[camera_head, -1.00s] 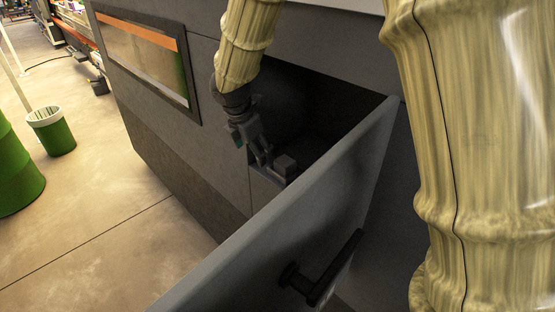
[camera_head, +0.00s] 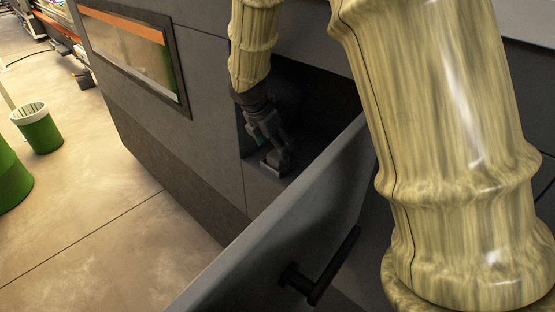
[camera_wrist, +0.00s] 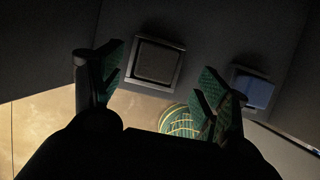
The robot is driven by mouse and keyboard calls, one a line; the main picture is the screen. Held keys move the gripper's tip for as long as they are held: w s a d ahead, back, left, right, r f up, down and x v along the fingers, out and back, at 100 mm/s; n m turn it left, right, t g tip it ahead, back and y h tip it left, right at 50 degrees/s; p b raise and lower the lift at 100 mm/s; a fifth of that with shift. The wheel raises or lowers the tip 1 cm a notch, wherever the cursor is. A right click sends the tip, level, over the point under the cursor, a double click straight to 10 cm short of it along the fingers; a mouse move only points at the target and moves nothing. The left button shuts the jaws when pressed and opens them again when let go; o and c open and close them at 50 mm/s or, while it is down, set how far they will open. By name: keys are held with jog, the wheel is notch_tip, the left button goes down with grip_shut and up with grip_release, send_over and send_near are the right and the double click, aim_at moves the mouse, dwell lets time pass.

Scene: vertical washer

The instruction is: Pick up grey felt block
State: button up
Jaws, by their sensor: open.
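The grey felt block (camera_head: 272,166) sits at the front edge of the dark washer opening (camera_head: 310,100) in the head view. My gripper (camera_head: 277,154) reaches down into the opening, right at the block, partly covering it. In the wrist view, my gripper (camera_wrist: 160,88) is open, its green-padded fingers wide apart. A square grey block-like shape (camera_wrist: 157,62) shows between and beyond the fingers. Whether a finger touches it I cannot tell.
A blue-faced square shape (camera_wrist: 255,91) lies to the right in the wrist view. The grey door (camera_head: 290,215) with a dark handle (camera_head: 322,268) stands open beside the opening. A green bin (camera_head: 38,130) stands on the floor, left.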

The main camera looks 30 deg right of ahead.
aim_at(277, 155)
jog(key=shift+p+x, duration=0.85)
jog(key=shift+x, duration=1.5)
jog(key=shift+w+a, duration=0.1)
jog(key=shift+a, duration=0.15)
jog(key=shift+c, duration=0.2)
jog(key=c, duration=1)
